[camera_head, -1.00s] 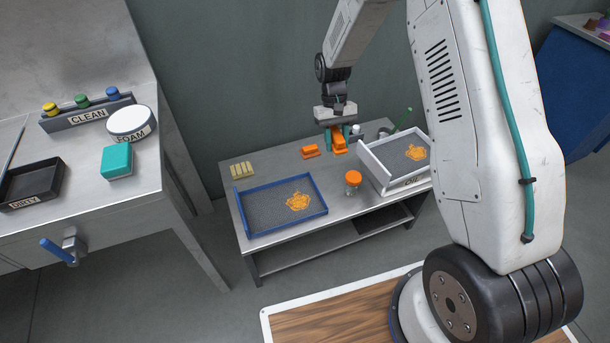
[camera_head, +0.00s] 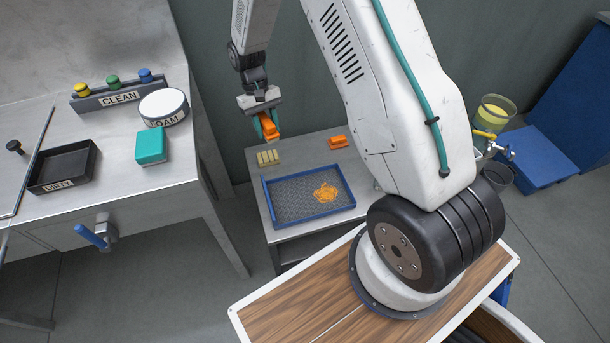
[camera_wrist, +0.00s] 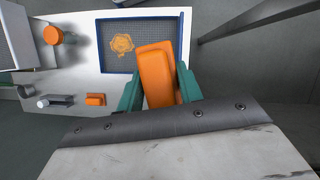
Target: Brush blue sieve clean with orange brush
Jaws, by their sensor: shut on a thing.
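The blue sieve (camera_head: 281,221), a blue-rimmed tray with grey mesh, lies flat on the low metal table. An orange patch of residue (camera_head: 326,192) sits on the right part of its mesh. My gripper (camera_head: 266,128) is shut on the orange brush (camera_head: 267,127) and holds it in the air behind the sieve, near its back left. In the wrist view the orange brush (camera_wrist: 157,75) sits between the teal fingers, and overlaps the near edge of the sieve (camera_wrist: 110,15) in the picture.
A small orange piece (camera_head: 338,142) lies to the right. In the wrist view an orange-topped jar (camera_wrist: 53,35) stands beside the sieve. My arm hides the table's right side in the head view.

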